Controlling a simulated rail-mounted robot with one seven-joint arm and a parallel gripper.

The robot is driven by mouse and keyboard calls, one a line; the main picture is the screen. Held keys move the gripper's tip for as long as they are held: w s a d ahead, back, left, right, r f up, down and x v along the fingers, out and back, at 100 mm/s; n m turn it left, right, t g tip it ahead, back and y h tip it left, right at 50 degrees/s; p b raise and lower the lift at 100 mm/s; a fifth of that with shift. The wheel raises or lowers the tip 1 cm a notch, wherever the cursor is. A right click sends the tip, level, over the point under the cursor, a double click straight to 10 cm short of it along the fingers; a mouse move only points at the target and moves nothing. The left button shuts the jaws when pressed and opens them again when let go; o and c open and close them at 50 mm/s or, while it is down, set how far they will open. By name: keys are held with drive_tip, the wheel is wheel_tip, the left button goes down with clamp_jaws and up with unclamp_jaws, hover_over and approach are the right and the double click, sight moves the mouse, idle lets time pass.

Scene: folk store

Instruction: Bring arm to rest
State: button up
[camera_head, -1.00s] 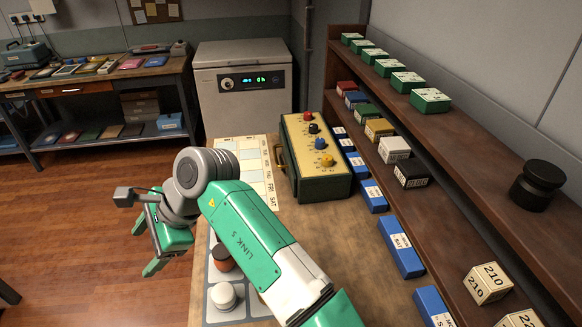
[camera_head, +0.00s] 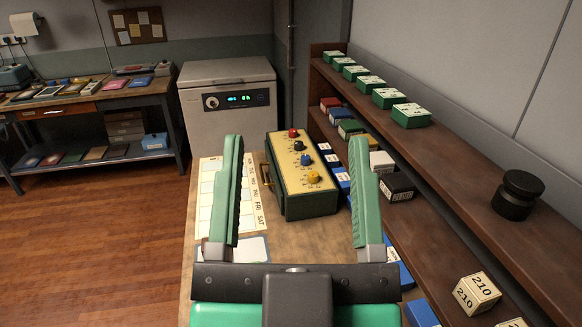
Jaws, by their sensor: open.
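My gripper (camera_head: 295,198) is in the lower middle of the head view, close to the camera. Its two green fingers stand upright and wide apart, with nothing between them on the near side. Beyond the fingers, apart from them as far as I can tell, a green box with coloured knobs (camera_head: 302,178) stands on the workbench (camera_head: 179,284). The rest of my arm is mostly out of view, and the gripper's body hides the near part of the bench.
A calendar sheet (camera_head: 207,195) lies left of the knob box. A brown shelf (camera_head: 463,172) with green boxes (camera_head: 411,115), a dark round weight (camera_head: 517,195) and a 210 block (camera_head: 476,293) runs along the right. A white chest appliance (camera_head: 228,105) stands behind. Open floor (camera_head: 95,240) lies left.

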wheel_tip(320, 180, up, 39)
drive_tip(key=p, duration=3.9)
drive_tip(key=shift+a+r+y, duration=0.2)
drive_tip(key=shift+a+y, duration=0.1)
drive_tip(key=shift+y, duration=0.1)
